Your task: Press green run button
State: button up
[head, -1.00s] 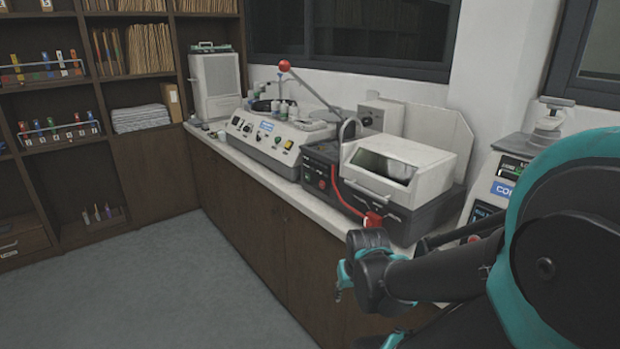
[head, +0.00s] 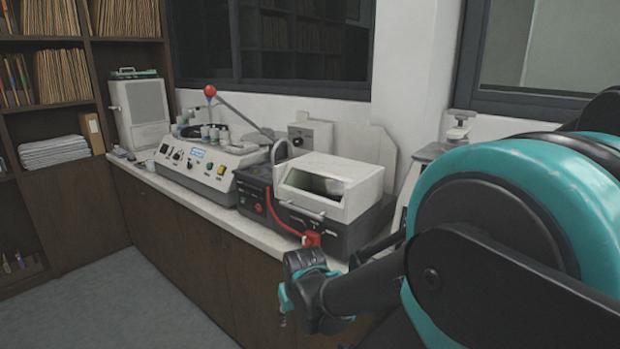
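A small green button (head: 221,170) shows on the sloped front panel of the grinder-like machine (head: 177,178) on the counter. A right-hand instrument (head: 427,155) is mostly hidden behind my arm, and its front panel cannot be seen, so I cannot tell whether it carries a green run button. My gripper (head: 284,306) hangs low in front of the counter, below the hooded machine, apart from any button. Its fingers are small and partly hidden, so I cannot tell whether they are open or shut.
A hooded machine (head: 345,182) with a red hose (head: 283,222) stands near the counter's front edge (head: 170,187). A lever with a red ball (head: 210,90) rises behind the grinder. Shelves (head: 62,65) line the left wall. The floor (head: 130,300) at lower left is clear.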

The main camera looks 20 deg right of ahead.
grip_shut()
dwell(1.2)
